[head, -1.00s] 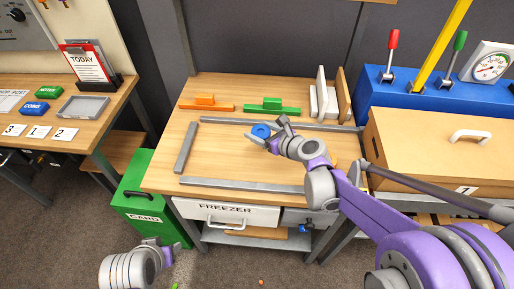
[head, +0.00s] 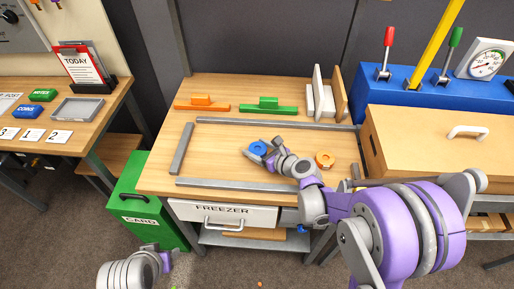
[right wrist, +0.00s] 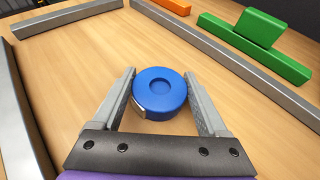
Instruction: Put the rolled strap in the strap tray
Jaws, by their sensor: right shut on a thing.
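A blue roll (head: 257,148) with a dark round centre and a small silver tab sits between the fingers of my right gripper (head: 268,149). In the right wrist view the blue roll (right wrist: 159,93) has a finger against each side, and the gripper (right wrist: 163,100) is shut on it. I cannot tell whether it touches the wood. An orange roll (head: 325,159) lies to the right on the same table. My left gripper (head: 165,262) is low at the left, away from the table; its jaws are unclear. No tray is clearly marked for straps.
Grey metal bars (head: 235,184) edge the work area on the table. Orange (head: 202,108) and green (head: 268,110) blocks stand behind it. A grey tray (head: 80,110) is on the left table. A wooden box (head: 425,150) stands at the right.

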